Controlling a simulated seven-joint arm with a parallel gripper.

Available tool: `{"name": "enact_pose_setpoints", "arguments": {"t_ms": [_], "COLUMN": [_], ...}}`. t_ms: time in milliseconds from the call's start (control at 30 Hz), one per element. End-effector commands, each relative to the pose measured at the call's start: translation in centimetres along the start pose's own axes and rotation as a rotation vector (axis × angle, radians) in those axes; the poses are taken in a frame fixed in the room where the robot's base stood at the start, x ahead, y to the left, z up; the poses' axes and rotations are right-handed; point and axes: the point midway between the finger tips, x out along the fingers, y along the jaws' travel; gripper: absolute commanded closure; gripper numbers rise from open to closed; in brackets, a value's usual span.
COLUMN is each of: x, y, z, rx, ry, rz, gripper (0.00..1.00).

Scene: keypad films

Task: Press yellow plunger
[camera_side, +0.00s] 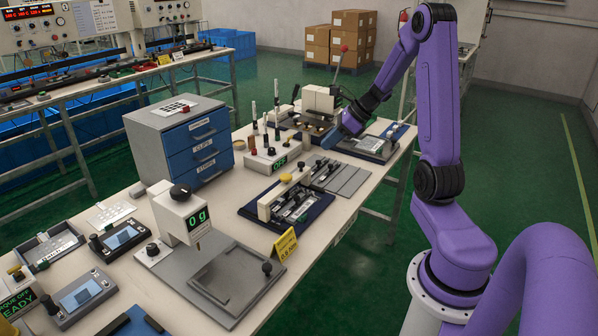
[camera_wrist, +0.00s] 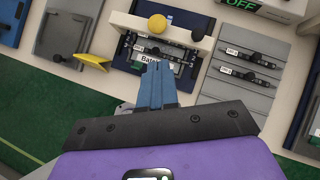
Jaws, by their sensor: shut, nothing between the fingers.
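The yellow plunger (camera_side: 286,178) is a round knob on top of a cream bridge-shaped fixture on a dark blue base, near the middle of the bench. In the wrist view the yellow plunger (camera_wrist: 157,23) shows near the top, on the cream bridge (camera_wrist: 135,22), with a black knob to its right. My gripper (camera_side: 329,141) is to the right of and beyond the plunger in the side view, apart from it. In the wrist view the blue fingers of my gripper (camera_wrist: 157,68) are together and empty, their tips just below the plunger in the picture.
A yellow sign (camera_side: 285,244) stands at the bench's front edge near the fixture. Grey plates with small clamped strips (camera_wrist: 240,65) lie beside it. A blue-drawer cabinet (camera_side: 195,148) and a gauge (camera_side: 182,212) stand to the left.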

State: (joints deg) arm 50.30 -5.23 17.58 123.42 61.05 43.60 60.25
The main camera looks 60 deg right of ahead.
Motion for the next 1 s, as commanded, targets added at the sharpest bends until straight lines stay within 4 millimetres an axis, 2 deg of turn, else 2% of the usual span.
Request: {"name": "enact_pose_setpoints", "arguments": {"t_ms": [167,700,1000], "x": [1.6,11.0,13.7], "y": [0.1,0.2,0.1], "z": [0.0,0.0,0.0], "rx": [-0.001,-0.002,-0.002], "ry": [0.000,0.003,0.001], "rz": [0.006,0.005,0.002], "gripper": [1.00,1.00,1.00]}}
